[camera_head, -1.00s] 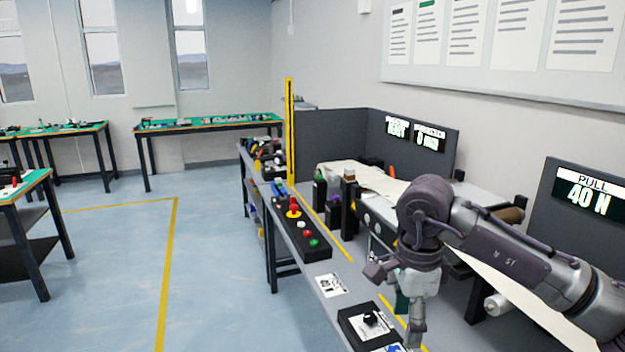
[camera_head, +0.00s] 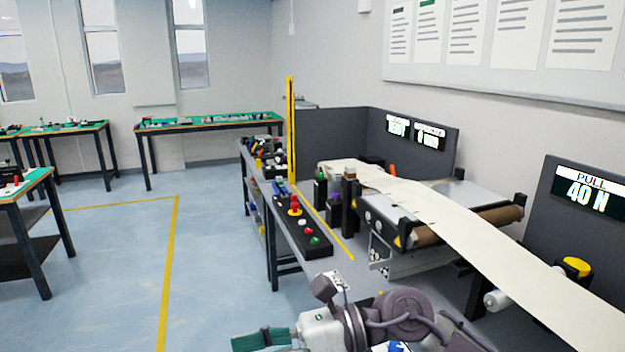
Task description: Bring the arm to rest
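My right arm (camera_head: 405,314) is low at the bottom edge, in front of the conveyor bench. Its wrist points left. My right gripper (camera_head: 265,340) is partly cut off by the bottom edge, and a green part shows at its end. Whether its fingers are open or shut cannot be made out, and nothing is clearly seen held in it. My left gripper is out of view.
A mini conveyor (camera_head: 440,205) with a long pale belt (camera_head: 490,240) runs along the right. A black control box (camera_head: 300,225) with red, white and green buttons sits on the bench. A display reading PULL 40 N (camera_head: 580,193) stands at right. Open floor (camera_head: 120,260) lies left.

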